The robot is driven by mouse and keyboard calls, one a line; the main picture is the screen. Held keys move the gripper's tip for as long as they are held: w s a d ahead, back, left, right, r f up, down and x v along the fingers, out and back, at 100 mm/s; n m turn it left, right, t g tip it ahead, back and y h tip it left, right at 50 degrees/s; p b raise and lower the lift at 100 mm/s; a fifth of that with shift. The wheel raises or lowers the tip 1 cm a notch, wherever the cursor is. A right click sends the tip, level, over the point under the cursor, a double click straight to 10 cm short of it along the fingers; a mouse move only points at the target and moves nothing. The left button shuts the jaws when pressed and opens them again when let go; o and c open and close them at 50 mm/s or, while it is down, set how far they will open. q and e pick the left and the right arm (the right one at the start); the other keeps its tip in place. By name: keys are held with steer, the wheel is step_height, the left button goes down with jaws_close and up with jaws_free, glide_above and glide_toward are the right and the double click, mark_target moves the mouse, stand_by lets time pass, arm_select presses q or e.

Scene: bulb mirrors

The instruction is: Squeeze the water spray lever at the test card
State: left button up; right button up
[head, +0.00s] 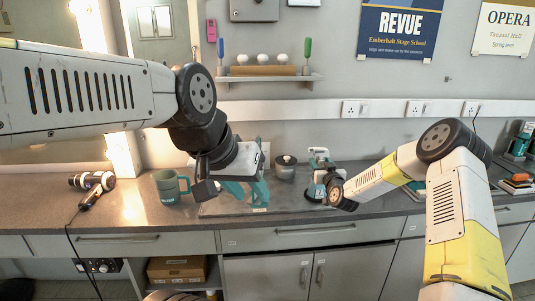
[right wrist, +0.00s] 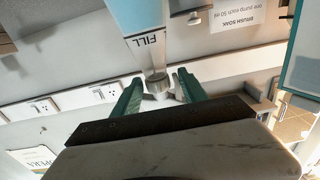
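The lever is not clear. My left gripper (head: 246,191) is over the counter's left middle, its teal fingers apart and nothing clearly held. I cannot pick out the test card.
A green mug (head: 170,187) and a hair dryer (head: 92,186) are on the left of the counter (head: 130,211). A dark lidded pot (head: 285,167) stands between my grippers. A shelf (head: 268,78) and wall sockets (head: 356,109) are behind.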

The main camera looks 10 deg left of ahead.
steer(key=shift+o, duration=0.9)
steer(key=shift+a, duration=0.15)
steer(key=c, duration=0.6)
steer(key=shift+w+d, duration=0.1)
steer(key=shift+d, duration=0.25)
stand_by(0.4)
